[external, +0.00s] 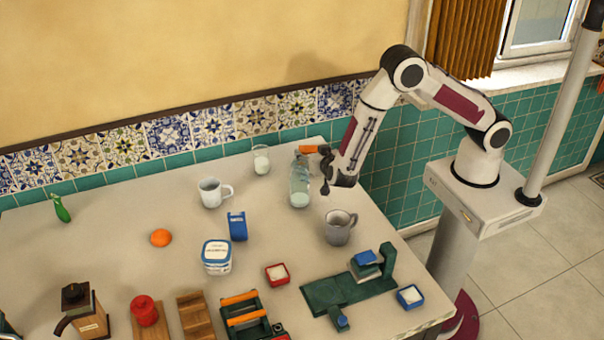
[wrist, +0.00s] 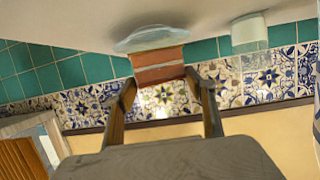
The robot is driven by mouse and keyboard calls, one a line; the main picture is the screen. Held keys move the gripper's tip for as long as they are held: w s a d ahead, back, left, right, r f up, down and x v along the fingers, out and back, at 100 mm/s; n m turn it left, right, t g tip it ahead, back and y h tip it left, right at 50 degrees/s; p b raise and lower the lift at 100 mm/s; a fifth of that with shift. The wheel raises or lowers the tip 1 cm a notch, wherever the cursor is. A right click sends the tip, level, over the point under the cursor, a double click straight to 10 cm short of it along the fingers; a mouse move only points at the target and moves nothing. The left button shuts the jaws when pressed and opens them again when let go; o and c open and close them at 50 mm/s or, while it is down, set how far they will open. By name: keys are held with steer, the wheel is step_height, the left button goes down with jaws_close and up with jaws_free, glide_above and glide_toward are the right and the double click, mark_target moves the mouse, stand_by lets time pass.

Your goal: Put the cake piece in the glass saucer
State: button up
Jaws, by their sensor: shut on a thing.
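In the wrist view, my gripper (wrist: 165,85) is shut on the cake piece (wrist: 160,73), a banded reddish-orange and pale block between its fingertips. The clear glass saucer (wrist: 148,37) shows just past the cake piece. The two overlap in this view, and I cannot tell whether they touch. In the external view, my gripper (external: 325,172) is over the back right of the table, beside a clear glass object (external: 300,188). I cannot make out the saucer's flat shape there.
A drinking glass (external: 261,160), a white mug (external: 213,193) and a grey mug (external: 339,228) stand nearby on the table. The tiled wall (external: 210,126) is close behind. A blue box (external: 237,226) and a white tub (external: 217,256) stand farther forward.

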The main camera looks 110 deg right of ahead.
steer(key=shift+f, duration=0.55)
stand_by(0.4)
steer(key=o, duration=1.2)
steer(key=shift+c, duration=0.2)
steer(key=shift+r, duration=0.1)
steer(key=shift+r, duration=0.4)
steer(key=shift+w+a+r, duration=0.1)
steer(key=shift+a+r, duration=0.1)
steer(key=shift+a, duration=0.1)
steer(key=v, duration=0.6)
steer(key=shift+a, duration=0.4)
steer(key=shift+r, duration=0.25)
